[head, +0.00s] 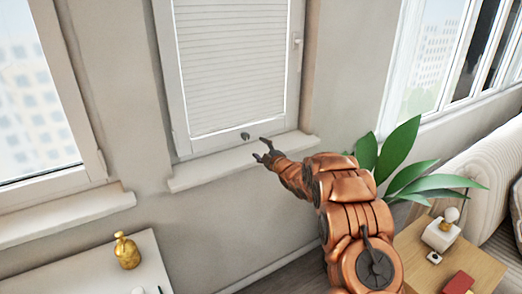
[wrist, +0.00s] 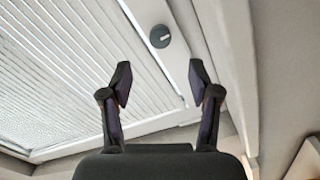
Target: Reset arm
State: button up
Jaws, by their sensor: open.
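My gripper (head: 265,150) is at the end of my copper-coloured arm, in front of the lower edge of the window with the pleated blind (head: 232,65). It is open, and nothing shows between its fingers. In the wrist view the two dark fingers (wrist: 160,88) stand apart. A small dark round knob (head: 245,136) sits on the lower frame of the blind, just up and left of the gripper. The knob also shows in the wrist view (wrist: 160,36), beyond the gap between the fingertips. I cannot tell the exact distance; no contact is visible.
A window sill (head: 240,162) runs below the gripper. A plant (head: 405,165) with large leaves stands right of my arm. A small wooden table (head: 480,268) with a red item and a white box, and a sofa (head: 480,165), are at right. A gold bottle (head: 127,252) stands on a white counter (head: 75,275) at lower left.

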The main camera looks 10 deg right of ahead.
jog(key=shift+s+r, duration=0.1)
dwell(0.3)
jog(key=s+d+r+m+g+h, duration=0.25)
jog(key=s+m+g+h, duration=0.2)
jog(key=s, duration=0.55)
jog(key=s+d+r+m+g+h, duration=0.25)
jog(key=s+m, duration=0.25)
jog(key=s, duration=0.4)
jog(key=s+a+m+g, duration=0.2)
jog(key=s+a+g, duration=0.1)
jog(key=s, duration=1.4)
jog(key=s+a+f+m+g+y, duration=0.1)
jog(key=s+g, duration=0.4)
jog(key=s, duration=1.1)
jog(key=s+a+f+m+g, duration=0.1)
jog(key=s+a+m+g, duration=0.2)
jog(key=s, duration=1.4)
jog(key=shift+s+a+m+g, duration=0.35)
jog(key=shift+a+g, duration=0.15)
jog(key=shift+a, duration=0.45)
